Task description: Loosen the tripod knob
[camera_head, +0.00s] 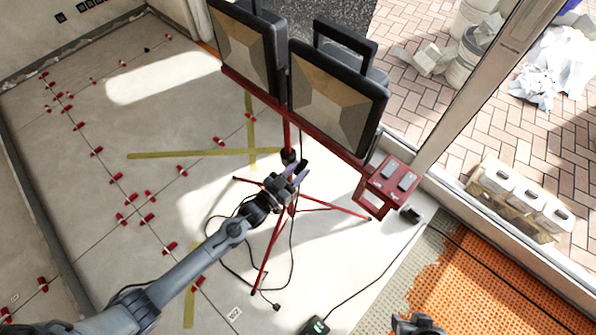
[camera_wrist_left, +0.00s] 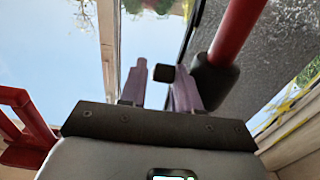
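A red tripod (camera_head: 287,128) carries two work lamps, the left lamp (camera_head: 247,50) and the right lamp (camera_head: 335,98). Its legs spread on the pale floor. In the left wrist view its red pole (camera_wrist_left: 238,30) enters a black collar (camera_wrist_left: 214,78), and the small black knob (camera_wrist_left: 164,73) shows beside the collar. My left gripper (camera_head: 297,173) is at the tripod just below the collar. In the wrist view its purple fingers (camera_wrist_left: 163,84) are apart, with the knob seen in the gap between their tips; contact is unclear. My right gripper (camera_head: 418,324) is partly cut off at the bottom edge.
A red box (camera_head: 388,185) with two pale panels stands right of the tripod. Black cables (camera_head: 360,285) trail across the floor. Red tile-levelling clips (camera_head: 116,179) dot the tiles at left. Orange matting (camera_head: 480,290) lies at lower right. A window frame (camera_head: 490,75) borders the right side.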

